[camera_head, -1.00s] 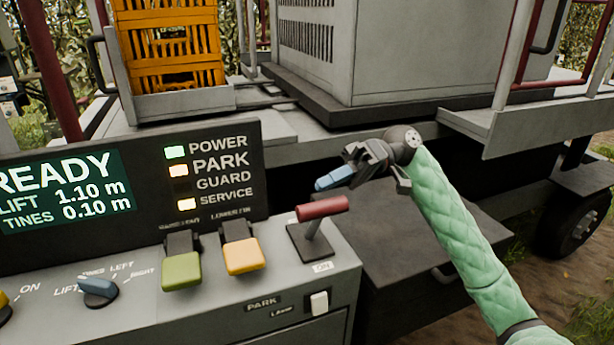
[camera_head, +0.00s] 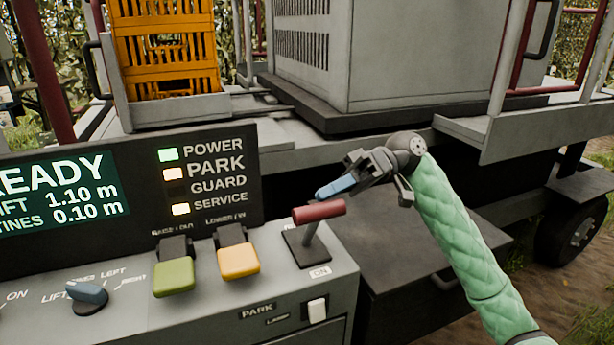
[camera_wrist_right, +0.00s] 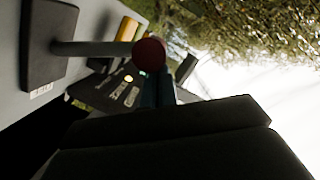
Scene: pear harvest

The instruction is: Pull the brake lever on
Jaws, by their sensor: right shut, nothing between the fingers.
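The brake lever (camera_head: 318,212) has a red cylindrical grip on a grey stem, rising from a dark base plate on the console, with an "ON" label below it. In the right wrist view the lever's round red grip end (camera_wrist_right: 149,55) and its stem show close ahead. My right gripper (camera_head: 330,190) has blue fingertips, shut and empty, just above and behind the red grip in the head view. My left gripper is not in view.
The console (camera_head: 200,300) carries a green switch (camera_head: 174,279), a yellow switch (camera_head: 239,261), a blue knob (camera_head: 90,293) and a white park lamp switch (camera_head: 317,310). The display panel (camera_head: 130,190) stands behind. Lit lamps mark POWER, PARK and SERVICE.

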